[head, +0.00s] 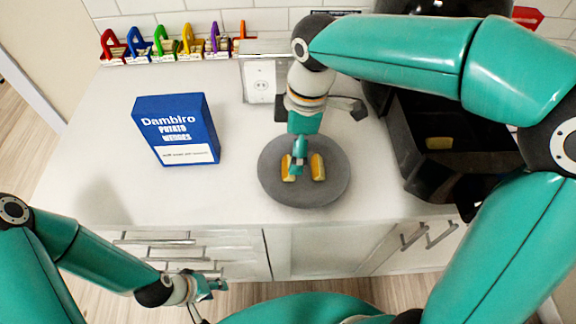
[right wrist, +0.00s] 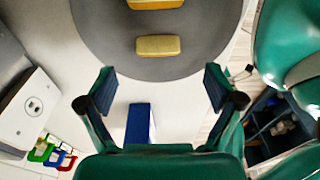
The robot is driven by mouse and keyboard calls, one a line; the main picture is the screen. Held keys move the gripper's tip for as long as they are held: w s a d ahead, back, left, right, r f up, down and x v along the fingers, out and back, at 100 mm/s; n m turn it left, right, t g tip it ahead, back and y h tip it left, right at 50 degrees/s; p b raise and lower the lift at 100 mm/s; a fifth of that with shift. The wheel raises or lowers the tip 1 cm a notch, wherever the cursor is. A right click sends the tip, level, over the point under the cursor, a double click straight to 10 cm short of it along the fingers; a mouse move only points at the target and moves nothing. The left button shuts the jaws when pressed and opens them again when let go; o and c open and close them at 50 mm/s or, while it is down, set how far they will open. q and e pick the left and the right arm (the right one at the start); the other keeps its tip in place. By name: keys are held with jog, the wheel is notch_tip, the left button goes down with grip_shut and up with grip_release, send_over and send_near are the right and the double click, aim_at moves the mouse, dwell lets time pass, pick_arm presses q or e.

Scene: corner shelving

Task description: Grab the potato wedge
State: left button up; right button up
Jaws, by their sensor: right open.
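Two yellow potato wedges lie apart on a round grey plate (head: 303,196): a left wedge (head: 287,168) and a right wedge (head: 318,166). My right gripper (head: 300,157) is over the plate, between the wedges in the head view. In the right wrist view, the open right gripper (right wrist: 160,88) has nothing between its fingers. One wedge (right wrist: 158,45) lies beyond its fingertips, and the other (right wrist: 155,4) is cut by the top edge. My left gripper (head: 210,288) is low in front of the counter, away from the plate; its jaw opening is unclear.
A blue potato wedges box (head: 180,130) stands left of the plate. A black appliance with an open basket (head: 410,165) is at right, with a yellow piece (head: 438,143) in it. Colored clips (head: 165,42) line the back wall. The counter's left front is clear.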

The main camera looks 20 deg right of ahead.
aim_at(288, 167)
jog(key=shift+w+a+f+p, duration=0.1)
jog(key=shift+a+f, duration=0.05)
jog(key=shift+f, duration=0.85)
jog(key=shift+w+a+f+p, duration=0.1)
jog(key=shift+f, duration=0.9)
jog(key=shift+w+a+f+p, duration=0.1)
jog(key=shift+a+f, duration=0.05)
jog(key=shift+f, duration=0.85)
jog(key=c, duration=1)
